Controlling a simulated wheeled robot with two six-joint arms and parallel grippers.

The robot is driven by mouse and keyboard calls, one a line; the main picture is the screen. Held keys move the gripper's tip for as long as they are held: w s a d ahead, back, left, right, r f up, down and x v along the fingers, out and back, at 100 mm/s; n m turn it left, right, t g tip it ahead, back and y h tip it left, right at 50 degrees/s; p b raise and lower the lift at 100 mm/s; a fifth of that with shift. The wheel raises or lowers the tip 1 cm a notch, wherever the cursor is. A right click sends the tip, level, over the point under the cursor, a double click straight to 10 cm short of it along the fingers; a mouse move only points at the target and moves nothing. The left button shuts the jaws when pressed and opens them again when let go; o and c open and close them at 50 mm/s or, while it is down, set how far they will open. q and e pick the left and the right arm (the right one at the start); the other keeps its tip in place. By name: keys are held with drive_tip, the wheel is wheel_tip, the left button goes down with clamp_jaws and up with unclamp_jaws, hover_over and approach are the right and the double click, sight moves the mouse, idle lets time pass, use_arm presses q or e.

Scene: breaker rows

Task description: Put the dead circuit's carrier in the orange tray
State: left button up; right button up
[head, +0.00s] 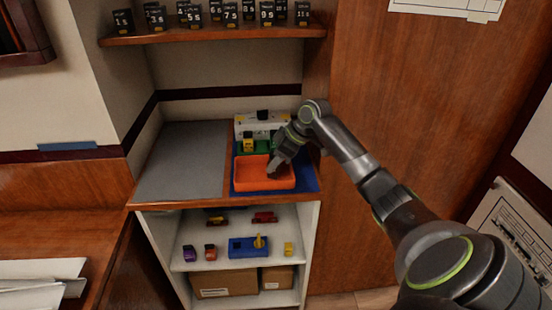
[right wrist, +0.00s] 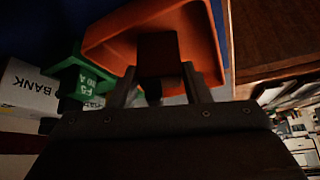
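The orange tray (head: 250,187) sits at the front of the cabinet's counter; its inside also shows in the right wrist view (right wrist: 110,38). My right gripper (head: 274,170) reaches down over the tray. In the right wrist view, its two fingers (right wrist: 158,75) close on a dark block-shaped carrier (right wrist: 158,50), which is over or inside the tray. I cannot tell whether it touches the tray floor, and no label on it is readable. My left gripper is not in view.
Behind the tray are a green holder (head: 262,147) with a yellow piece (head: 248,144) and a white bank (head: 246,124). A grey mat (head: 180,160) at left is bare. Numbered dark blocks (head: 231,15) stand on the shelf above.

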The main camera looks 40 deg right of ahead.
drive_tip(key=o, duration=0.3)
drive_tip(key=shift+r, duration=0.1)
drive_tip(key=v, duration=1.2)
drive_tip(key=shift+r+b, duration=0.1)
drive_tip(key=shift+b, duration=0.25)
